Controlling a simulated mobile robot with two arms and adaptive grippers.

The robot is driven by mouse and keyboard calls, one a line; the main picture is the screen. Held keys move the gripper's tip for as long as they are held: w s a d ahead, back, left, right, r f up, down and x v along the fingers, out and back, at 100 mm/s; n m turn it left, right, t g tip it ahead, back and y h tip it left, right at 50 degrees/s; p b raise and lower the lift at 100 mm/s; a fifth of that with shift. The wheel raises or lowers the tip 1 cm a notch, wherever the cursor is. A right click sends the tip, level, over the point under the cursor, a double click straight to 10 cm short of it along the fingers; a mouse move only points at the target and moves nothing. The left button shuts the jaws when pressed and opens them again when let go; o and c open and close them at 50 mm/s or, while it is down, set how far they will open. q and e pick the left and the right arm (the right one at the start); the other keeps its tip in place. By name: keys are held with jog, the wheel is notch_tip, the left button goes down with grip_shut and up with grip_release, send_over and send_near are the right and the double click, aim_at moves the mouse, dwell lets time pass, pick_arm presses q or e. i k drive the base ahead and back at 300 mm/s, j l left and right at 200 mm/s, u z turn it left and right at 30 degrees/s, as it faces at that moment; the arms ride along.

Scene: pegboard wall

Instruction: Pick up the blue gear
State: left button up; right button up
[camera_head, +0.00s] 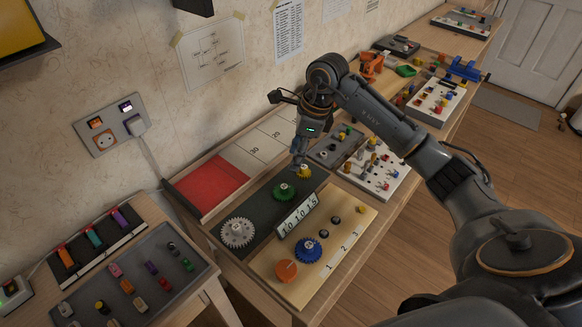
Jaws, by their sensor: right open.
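The blue gear (308,250) sits on the light wooden board (345,245) on the workbench, close to an orange disc (286,271). My right gripper (300,162) points down above the far end of the dark mat, over a small yellow gear (304,172). It is open, and it is up and behind the blue gear, apart from it. The gap between its fingertips is too small to see clearly. My left gripper is not in view.
A green gear (284,192) and a grey gear (237,233) sit on the dark mat (262,212). A small number sign (298,214) stands between mat and board. A red tray section (208,184) lies left. Peg boards (375,177) stand farther right, near my right arm.

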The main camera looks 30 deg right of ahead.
aim_at(307, 250)
jog(key=z, duration=1.05)
